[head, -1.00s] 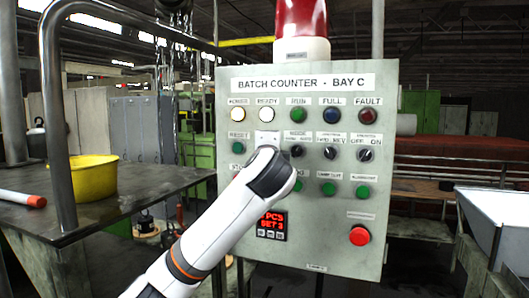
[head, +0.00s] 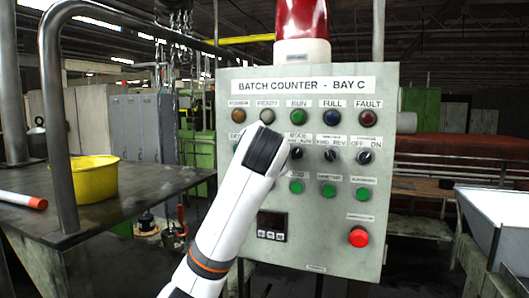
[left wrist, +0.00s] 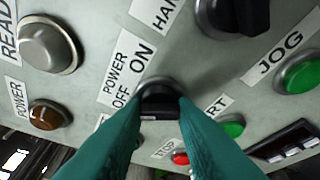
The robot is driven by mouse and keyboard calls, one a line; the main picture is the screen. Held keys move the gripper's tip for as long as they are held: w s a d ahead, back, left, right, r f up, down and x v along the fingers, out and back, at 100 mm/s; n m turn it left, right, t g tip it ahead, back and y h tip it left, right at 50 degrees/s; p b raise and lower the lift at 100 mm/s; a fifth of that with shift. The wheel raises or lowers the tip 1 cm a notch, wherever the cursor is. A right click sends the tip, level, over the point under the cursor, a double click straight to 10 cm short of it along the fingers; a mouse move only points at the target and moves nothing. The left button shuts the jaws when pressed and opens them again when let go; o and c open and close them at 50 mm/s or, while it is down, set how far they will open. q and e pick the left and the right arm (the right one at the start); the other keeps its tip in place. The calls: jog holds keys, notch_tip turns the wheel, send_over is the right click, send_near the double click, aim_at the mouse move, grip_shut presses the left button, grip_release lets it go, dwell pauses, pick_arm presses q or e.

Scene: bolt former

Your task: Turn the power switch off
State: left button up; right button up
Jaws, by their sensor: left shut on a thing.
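The grey control panel (head: 325,235), titled "Batch Counter - Bay C", faces me in the head view. In the left wrist view the black power switch knob (left wrist: 159,88) sits beside its "POWER OFF ON" label (left wrist: 126,70). The teal fingers of my left gripper (left wrist: 158,108) are closed on this knob. In the head view my white left arm covers the switch and the fingers. The amber power lamp (head: 238,116) and ready lamp (head: 267,116) look unlit. The counter display (head: 271,220) is dark. My right gripper is not in view.
Other selector knobs (head: 330,155) and green buttons (head: 329,190) sit right of my arm. A red button (head: 359,237) is at the panel's lower right. A dark table (head: 120,210) with a yellow bowl (head: 90,180) and a metal rail stand at left.

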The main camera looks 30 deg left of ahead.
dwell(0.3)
pick_arm(q)
jog(key=o, duration=1)
jog(key=p+v, duration=1.1)
jog(key=v, duration=0.1)
jog(key=shift+w, duration=0.1)
